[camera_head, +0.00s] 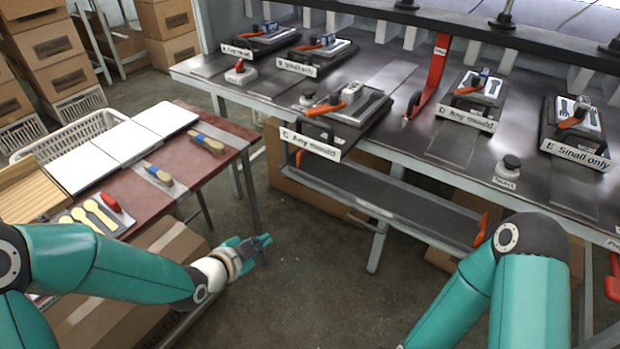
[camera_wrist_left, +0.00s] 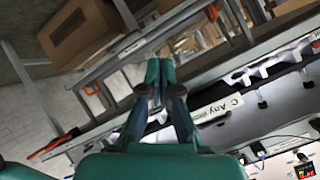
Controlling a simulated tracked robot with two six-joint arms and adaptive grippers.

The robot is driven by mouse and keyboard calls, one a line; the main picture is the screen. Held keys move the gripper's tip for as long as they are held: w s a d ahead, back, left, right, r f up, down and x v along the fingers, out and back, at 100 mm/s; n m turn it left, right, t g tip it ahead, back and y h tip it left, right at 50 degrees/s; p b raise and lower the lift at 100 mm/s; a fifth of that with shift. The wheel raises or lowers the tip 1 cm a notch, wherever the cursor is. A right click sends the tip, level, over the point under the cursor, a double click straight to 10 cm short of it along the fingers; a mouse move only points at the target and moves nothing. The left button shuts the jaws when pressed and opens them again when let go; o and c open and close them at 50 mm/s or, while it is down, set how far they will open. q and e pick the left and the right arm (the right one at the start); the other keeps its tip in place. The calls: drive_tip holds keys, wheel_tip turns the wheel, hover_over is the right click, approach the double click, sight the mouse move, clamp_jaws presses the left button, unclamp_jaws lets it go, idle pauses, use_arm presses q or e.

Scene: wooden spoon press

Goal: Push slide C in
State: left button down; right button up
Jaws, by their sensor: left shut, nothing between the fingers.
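Slide C (camera_head: 356,118), with the white label "C Any mould" (camera_head: 310,143) on its front, sits at the press bench and sticks out past the bench's front edge. Slides B, D and E lie further back on the bench top. A mould with an orange handle rests on slide C. My left gripper (camera_head: 262,241) is shut and empty, in the open space below and to the left of slide C, apart from it. In the left wrist view its closed fingers (camera_wrist_left: 159,72) show left of the C label (camera_wrist_left: 222,108). My right arm enters at lower right; its gripper is out of the picture.
A red side table (camera_head: 222,168) with brushes, white boards and wooden spoons stands at left. A long dark shelf (camera_head: 390,192) with orange ends runs below the bench. The floor between is free.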

use_arm(q)
wheel_tip(320, 180, up, 8)
drive_tip(key=w+d+m+t+h+b, duration=0.2)
drive_tip(key=w+m+t+h+b, duration=0.15)
drive_tip(key=m, duration=0.35)
drive_tip(key=m+b, duration=0.2)
drive_tip(key=m, duration=0.3)
approach(317, 145)
drive_tip(key=shift+t+h, duration=0.45)
drive_tip(key=x, duration=0.2)
drive_tip(key=p+x, duration=0.1)
drive_tip(key=x, duration=0.1)
drive_tip(key=f+p+x, duration=0.1)
drive_tip(key=x, duration=0.1)
drive_tip(key=shift+d, duration=0.1)
drive_tip(key=shift+w+d, duration=0.35)
drive_tip(key=shift+w, duration=0.2)
use_arm(e)
wheel_tip(317, 145, down, 6)
use_arm(q)
drive_tip(key=shift+a+f, duration=0.1)
use_arm(e)
drive_tip(key=shift+f, duration=0.1)
